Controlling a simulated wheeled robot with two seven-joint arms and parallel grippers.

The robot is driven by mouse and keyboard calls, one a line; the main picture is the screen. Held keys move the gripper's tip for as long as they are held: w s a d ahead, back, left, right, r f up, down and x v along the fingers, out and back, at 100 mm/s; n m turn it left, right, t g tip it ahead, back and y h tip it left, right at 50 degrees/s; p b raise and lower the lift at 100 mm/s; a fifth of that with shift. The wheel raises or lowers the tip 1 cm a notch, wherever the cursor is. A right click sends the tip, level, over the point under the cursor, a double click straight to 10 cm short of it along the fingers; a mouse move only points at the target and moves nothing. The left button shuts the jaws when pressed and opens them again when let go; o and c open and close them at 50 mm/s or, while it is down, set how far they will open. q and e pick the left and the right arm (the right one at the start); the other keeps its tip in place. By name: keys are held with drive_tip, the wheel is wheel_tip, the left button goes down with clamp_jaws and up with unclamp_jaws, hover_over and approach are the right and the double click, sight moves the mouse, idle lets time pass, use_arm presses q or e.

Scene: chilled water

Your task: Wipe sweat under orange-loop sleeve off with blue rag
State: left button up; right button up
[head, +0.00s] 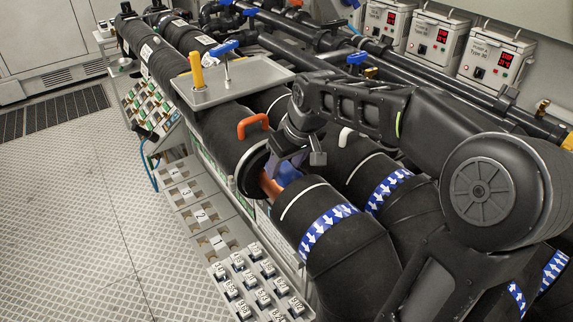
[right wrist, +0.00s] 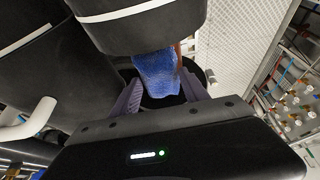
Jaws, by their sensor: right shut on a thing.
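The sleeve with the orange loop (head: 252,125) is a black insulation piece on the front pipe. To its right is a gap showing bare copper pipe (head: 269,186), a sliver of which shows in the right wrist view. My right gripper (head: 287,166) reaches into this gap from above, shut on the blue rag (head: 289,174). In the right wrist view the blue rag (right wrist: 157,74) lies between the fingers, against the copper side. I cannot tell sweat drops on the copper, mostly hidden by rag and gripper. My left gripper is out of view.
A white loop (head: 346,137) stands on the neighbouring black pipe. Numbered slots (head: 200,215) and a rack of labelled blocks (head: 258,287) stand in front. The floor at left is clear.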

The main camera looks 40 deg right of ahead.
drive_tip(key=shift+s, duration=0.1)
drive_tip(key=shift+s+a+f+b, duration=0.15)
drive_tip(key=shift+s+b, duration=0.25)
drive_tip(key=shift+s, duration=0.35)
drive_tip(key=shift+w, duration=0.1)
drive_tip(key=shift+w, duration=0.65)
